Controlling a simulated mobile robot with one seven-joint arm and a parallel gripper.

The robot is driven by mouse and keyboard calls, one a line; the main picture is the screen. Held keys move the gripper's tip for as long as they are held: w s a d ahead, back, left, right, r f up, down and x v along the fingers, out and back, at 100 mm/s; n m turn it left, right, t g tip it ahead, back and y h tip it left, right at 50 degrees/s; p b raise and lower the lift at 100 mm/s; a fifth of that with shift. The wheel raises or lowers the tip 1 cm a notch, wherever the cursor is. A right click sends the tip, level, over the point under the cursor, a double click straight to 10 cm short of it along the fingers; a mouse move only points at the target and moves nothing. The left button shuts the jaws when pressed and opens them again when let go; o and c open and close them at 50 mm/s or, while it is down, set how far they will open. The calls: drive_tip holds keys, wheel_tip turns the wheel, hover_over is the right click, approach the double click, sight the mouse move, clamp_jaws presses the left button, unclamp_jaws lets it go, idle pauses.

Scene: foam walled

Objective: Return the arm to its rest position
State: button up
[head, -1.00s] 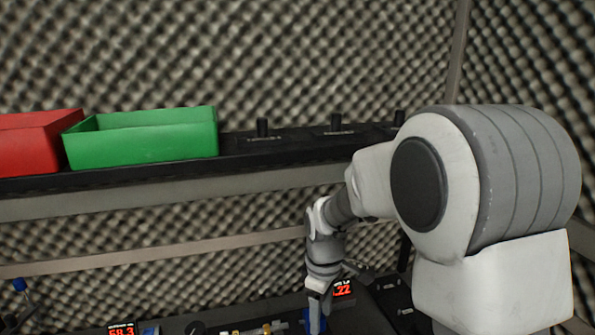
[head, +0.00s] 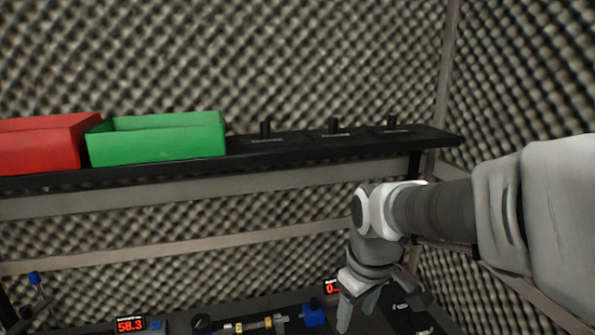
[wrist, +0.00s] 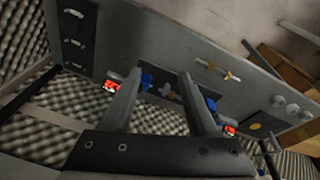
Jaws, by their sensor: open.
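My gripper (head: 358,308) points down over the right part of the dark bench at the bottom of the head view. Its two fingers are apart. In the wrist view, the open fingers (wrist: 160,76) extend over the bench top with nothing held between them. My arm reaches in from the right edge of the head view, bent downward at the wrist. Whether the fingertips are clear of the bench is hard to tell.
A black shelf (head: 300,149) carries a red bin (head: 40,150), a green bin (head: 160,146) and several black knobs. On the bench (head: 255,310) are red displays (head: 130,325), a brass fitting (head: 250,327) and a blue block (head: 314,316). Foam walls enclose the space.

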drive_tip(key=s+d+r+m+t, duration=0.1)
drive_tip(key=s+d+r+m, duration=0.1)
drive_tip(key=s, duration=0.4)
drive_tip(key=s+d+r+m+t, duration=0.2)
drive_tip(key=s+r+m, duration=0.1)
drive_tip(key=s+m, duration=0.2)
drive_tip(key=shift+s, duration=0.65)
idle(0.8)
